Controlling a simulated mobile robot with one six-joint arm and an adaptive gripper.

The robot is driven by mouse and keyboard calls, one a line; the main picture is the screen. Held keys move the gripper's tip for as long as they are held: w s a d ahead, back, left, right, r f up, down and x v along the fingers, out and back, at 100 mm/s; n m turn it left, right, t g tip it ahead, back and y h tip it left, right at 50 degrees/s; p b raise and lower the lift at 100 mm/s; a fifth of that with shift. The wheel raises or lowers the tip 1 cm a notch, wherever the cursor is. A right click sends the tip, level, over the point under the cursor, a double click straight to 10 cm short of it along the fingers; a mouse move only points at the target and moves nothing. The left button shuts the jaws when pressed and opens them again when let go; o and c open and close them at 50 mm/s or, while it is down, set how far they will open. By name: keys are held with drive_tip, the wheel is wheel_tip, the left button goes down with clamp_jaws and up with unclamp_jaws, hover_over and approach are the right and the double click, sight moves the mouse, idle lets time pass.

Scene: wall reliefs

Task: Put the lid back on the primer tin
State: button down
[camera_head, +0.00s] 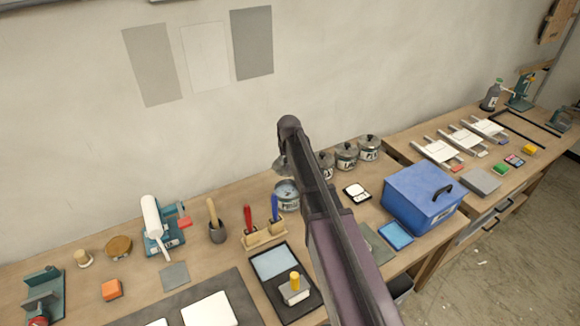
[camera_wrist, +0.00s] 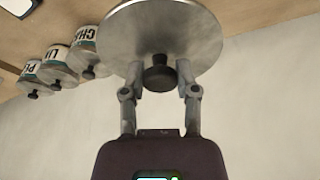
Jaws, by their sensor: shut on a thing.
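The round metal lid (camera_wrist: 165,30) with a dark knob (camera_wrist: 160,76) fills the upper middle of the wrist view. My gripper (camera_wrist: 160,70) is shut on the knob, with a finger on each side of it. In the head view a piece of the lid (camera_head: 279,165) shows left of my arm, which hides the gripper. An open tin (camera_head: 287,194) with a grey-blue inside stands on the bench just below that piece, partly behind my arm. Its label is too small to read. The lid appears above and apart from it.
Lidded tins (camera_head: 346,156) stand in a row right of my arm. A blue box (camera_head: 421,197) with a handle stands farther right. A brush rack (camera_head: 264,236) and a black tray (camera_head: 268,290) are in front of the open tin. The wall rises behind the bench.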

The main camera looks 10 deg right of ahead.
drive_tip(key=shift+d, duration=0.2)
drive_tip(key=shift+f, duration=0.25)
drive_tip(key=shift+a+f+b, duration=0.2)
drive_tip(key=shift+f+b, duration=1.5)
drive_tip(key=shift+b, duration=0.3)
drive_tip(key=shift+f, duration=0.2)
drive_tip(key=shift+f+b, duration=2.95)
drive_tip(key=shift+b, duration=0.2)
drive_tip(key=shift+f, duration=0.2)
drive_tip(key=shift+c, duration=1.4)
unclamp_jaws()
